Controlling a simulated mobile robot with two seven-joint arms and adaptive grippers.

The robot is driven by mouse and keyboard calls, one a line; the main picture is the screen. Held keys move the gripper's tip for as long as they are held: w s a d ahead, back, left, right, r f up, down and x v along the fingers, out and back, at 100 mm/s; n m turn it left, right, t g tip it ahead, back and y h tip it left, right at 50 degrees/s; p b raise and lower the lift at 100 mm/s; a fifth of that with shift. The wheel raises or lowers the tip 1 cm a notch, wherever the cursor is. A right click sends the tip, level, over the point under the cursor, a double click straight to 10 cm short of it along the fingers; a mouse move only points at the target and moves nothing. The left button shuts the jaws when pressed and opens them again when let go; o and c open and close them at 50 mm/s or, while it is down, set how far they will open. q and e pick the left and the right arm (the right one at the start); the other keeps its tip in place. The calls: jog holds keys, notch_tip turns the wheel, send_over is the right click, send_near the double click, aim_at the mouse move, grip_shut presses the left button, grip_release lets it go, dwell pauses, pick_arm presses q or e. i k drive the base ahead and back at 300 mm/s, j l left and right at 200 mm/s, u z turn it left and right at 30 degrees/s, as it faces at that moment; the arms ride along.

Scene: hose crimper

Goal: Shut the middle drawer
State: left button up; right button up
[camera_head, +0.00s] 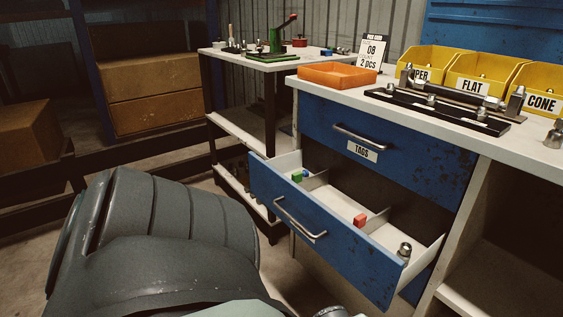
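The middle drawer (345,246) of the blue-fronted cabinet is pulled well out, below the shut top drawer (405,150) with its "TAGS" label. Its scratched blue front has a metal bar handle (298,218), which nothing touches. A large dark grey part of my arm fills the lower left, apart from the drawer in the picture. Neither gripper shows.
The worktop above holds an orange tray (337,75), a black rack of fittings (440,108), yellow bins (480,76) and a "2 pcs" card (373,52). A side table (262,62) with a green tool stands behind. Open shelving (510,270) is at right.

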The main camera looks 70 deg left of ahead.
aim_at(323, 216)
jog(key=u, duration=0.4)
jog(key=k+u, duration=0.15)
jog(key=u, duration=0.25)
jog(key=j+u, duration=0.1)
jog(key=u, duration=0.35)
jog(key=i+u, duration=0.2)
jog(key=u, duration=0.15)
jog(key=i+u, duration=0.35)
jog(key=k+j+u, duration=0.2)
jog(key=k+j, duration=0.05)
jog(key=j, duration=0.1)
